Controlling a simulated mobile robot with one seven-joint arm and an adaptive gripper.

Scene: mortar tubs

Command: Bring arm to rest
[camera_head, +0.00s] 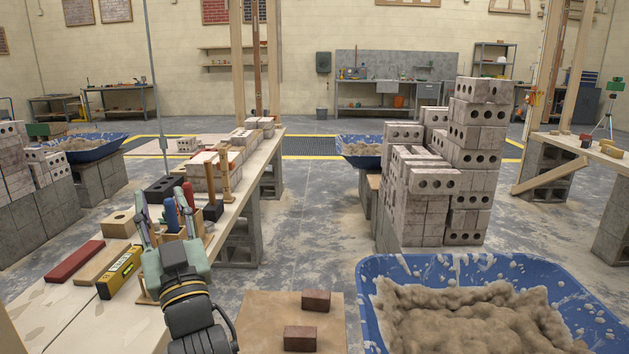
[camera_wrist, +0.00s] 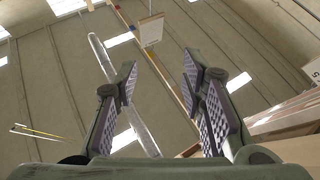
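My gripper (camera_head: 164,205) is raised over the near end of the wooden workbench in the head view, with its fingers pointing up. In the wrist view my gripper (camera_wrist: 160,75) shows two padded fingers set well apart, with nothing between them. The wrist view looks up at the ceiling, past a wooden post and a pale pipe. My arm shows below the gripper in the head view, dark with a yellow band.
The workbench (camera_head: 70,318) holds a yellow level (camera_head: 119,272), a red bar (camera_head: 75,262) and a tool holder with handles behind my gripper. A blue mortar tub (camera_head: 370,300) stands at right, near two bricks (camera_head: 300,338) on a board. Block stacks (camera_head: 470,150) stand beyond; the central floor is clear.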

